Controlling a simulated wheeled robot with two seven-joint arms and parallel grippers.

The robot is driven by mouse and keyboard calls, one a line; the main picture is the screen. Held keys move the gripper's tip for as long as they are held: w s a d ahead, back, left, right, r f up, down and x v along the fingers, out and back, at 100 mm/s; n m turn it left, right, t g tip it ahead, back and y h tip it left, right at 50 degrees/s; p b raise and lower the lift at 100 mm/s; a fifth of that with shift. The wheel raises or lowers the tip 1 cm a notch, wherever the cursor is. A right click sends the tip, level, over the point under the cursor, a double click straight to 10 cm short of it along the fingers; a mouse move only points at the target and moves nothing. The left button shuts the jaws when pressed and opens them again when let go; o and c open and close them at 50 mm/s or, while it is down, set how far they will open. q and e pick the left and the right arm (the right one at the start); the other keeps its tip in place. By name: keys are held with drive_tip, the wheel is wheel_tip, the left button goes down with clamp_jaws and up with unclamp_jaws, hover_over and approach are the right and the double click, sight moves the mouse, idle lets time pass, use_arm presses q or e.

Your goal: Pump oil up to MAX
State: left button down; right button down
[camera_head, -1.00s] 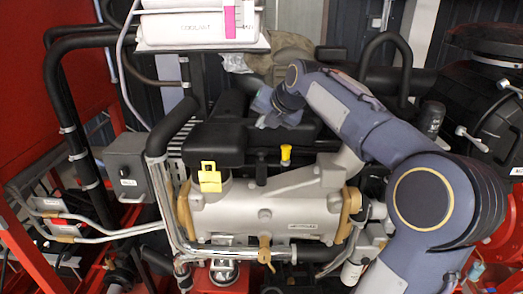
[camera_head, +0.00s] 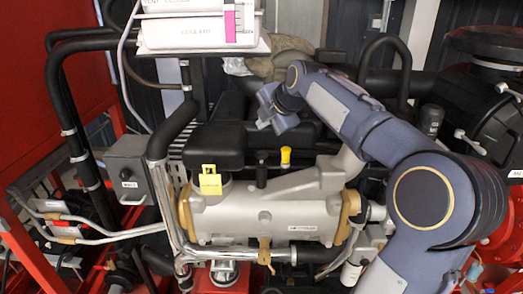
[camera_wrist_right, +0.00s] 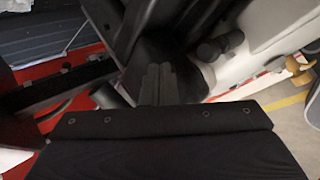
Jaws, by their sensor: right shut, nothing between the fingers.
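My right arm reaches in from the right in the head view, with its wrist and gripper (camera_head: 268,112) above the back of the engine, over the black covers. In the right wrist view the two grey fingers (camera_wrist_right: 157,84) are together with nothing between them. They point at a dark area among black parts; whether they touch anything I cannot tell. A yellow cap (camera_head: 210,181) and a small yellow dipstick-like handle (camera_head: 285,158) stand on the grey engine block (camera_head: 265,212). No oil pump or MAX mark can be made out. My left gripper is not in view.
A white coolant tank (camera_head: 195,34) with a pink gauge strip (camera_head: 230,22) sits at the top. Black hoses and pipes (camera_head: 68,95) and a grey box (camera_head: 128,168) crowd the left. A black housing (camera_head: 475,95) stands at the right. Little free room shows around the engine.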

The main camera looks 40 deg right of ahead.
wheel_tip(320, 180, up, 3)
drive_tip(key=m+p, duration=0.4)
drive_tip(key=m, duration=2.4)
drive_tip(key=shift+f, duration=0.1)
drive_tip(key=b, duration=0.7)
hover_over(264, 155)
wheel_tip(264, 155, down, 8)
drive_tip(key=shift+r, duration=0.15)
drive_tip(key=shift+f+b, duration=0.35)
drive_tip(key=shift+f, duration=0.05)
drive_tip(key=shift+f+b, duration=0.3)
drive_tip(key=shift+f, duration=0.15)
